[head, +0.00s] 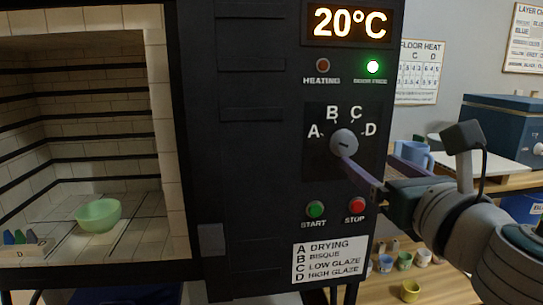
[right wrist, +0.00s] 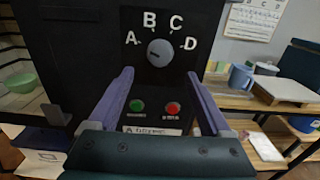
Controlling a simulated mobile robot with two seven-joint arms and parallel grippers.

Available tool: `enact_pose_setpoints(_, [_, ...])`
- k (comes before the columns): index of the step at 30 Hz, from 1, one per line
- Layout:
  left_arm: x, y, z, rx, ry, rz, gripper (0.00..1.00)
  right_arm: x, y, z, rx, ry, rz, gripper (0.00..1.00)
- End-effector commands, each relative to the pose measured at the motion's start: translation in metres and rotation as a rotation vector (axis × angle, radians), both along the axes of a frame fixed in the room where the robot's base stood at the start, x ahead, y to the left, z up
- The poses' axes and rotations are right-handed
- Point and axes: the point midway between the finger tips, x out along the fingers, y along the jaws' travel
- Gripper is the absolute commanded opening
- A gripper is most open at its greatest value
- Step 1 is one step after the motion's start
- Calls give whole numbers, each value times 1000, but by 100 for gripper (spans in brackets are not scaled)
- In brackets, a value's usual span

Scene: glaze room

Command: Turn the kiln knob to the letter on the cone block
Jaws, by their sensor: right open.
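The kiln knob (head: 344,142) is a round grey dial on the kiln's black front, with the letters A, B, C and D in an arc above it. A small dark mark shows on its face; which letter it points to I cannot tell. In the right wrist view the knob (right wrist: 160,52) lies ahead, between the fingers' lines. My right gripper (head: 368,174) is open and empty in front of the panel, below right of the knob. The cone block (head: 24,250), with several small coloured cones, stands inside the kiln at lower left; its letter is too small to read. My left gripper is out of view.
A green bowl (head: 98,214) sits on the kiln floor. The green START button (head: 316,209) and red STOP button (head: 356,205) are below the knob, close to my right gripper. The display reads 20°C. A blue mug (head: 413,154) stands on the bench at right.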

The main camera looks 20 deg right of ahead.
Motion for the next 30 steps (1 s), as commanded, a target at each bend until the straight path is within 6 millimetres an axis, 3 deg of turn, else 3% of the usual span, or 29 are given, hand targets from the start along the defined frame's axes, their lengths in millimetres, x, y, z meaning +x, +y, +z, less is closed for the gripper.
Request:
enact_pose_setpoints(6, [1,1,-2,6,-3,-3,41,40,-10,1,3,-3,-3,83])
enact_pose_setpoints(13, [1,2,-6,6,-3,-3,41,70,-17,0,4,-1,-2,83])
enact_pose_setpoints(25, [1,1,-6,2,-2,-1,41,78,-19,0,5,1,-1,83])
enact_pose_setpoints(30, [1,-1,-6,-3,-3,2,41,77,-19,0,5,1,-1,65])
